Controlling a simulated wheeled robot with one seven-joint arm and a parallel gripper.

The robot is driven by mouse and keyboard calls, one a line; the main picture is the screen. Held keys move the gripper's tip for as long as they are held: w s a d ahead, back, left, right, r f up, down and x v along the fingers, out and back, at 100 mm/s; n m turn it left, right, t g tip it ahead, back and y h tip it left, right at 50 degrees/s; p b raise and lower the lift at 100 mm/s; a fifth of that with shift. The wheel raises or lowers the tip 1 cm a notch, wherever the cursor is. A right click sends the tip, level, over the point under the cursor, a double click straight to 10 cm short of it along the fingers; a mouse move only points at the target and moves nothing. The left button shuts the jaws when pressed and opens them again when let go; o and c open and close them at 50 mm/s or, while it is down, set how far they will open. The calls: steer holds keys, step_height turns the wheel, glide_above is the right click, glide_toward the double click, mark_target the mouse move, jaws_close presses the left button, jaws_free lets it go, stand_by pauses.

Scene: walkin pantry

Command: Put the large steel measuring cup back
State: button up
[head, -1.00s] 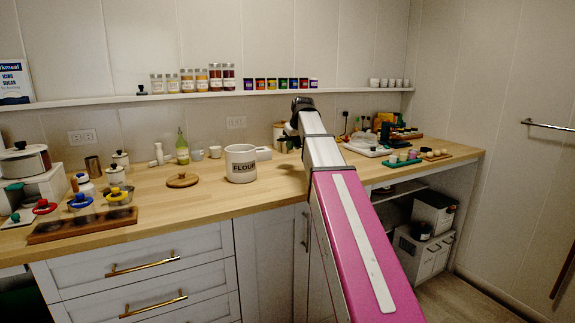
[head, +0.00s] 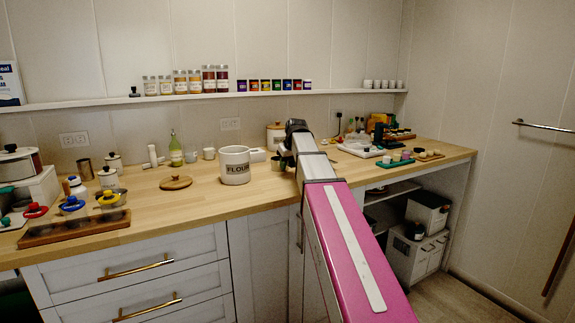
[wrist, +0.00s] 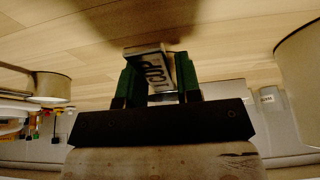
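In the wrist view, a small flat piece marked "1 CUP" (wrist: 152,72) stands between the two green fingers of my gripper (wrist: 158,78). It looks like the handle or tag of the measuring cup, and the fingers are closed against it on both sides. The cup's bowl is not clearly visible. A wooden board with dark round recesses (head: 120,220) lies at the counter's left front.
Several small vessels with red, blue and yellow tops (head: 72,204) stand by the board. A round wooden lid (head: 175,183) lies left of the canister. Bottles and jars line the back. A white tray (head: 358,149) is at right.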

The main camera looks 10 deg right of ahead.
steer(key=shift+o, duration=0.8)
steer(key=shift+r, duration=0.2)
steer(key=v, duration=1.2)
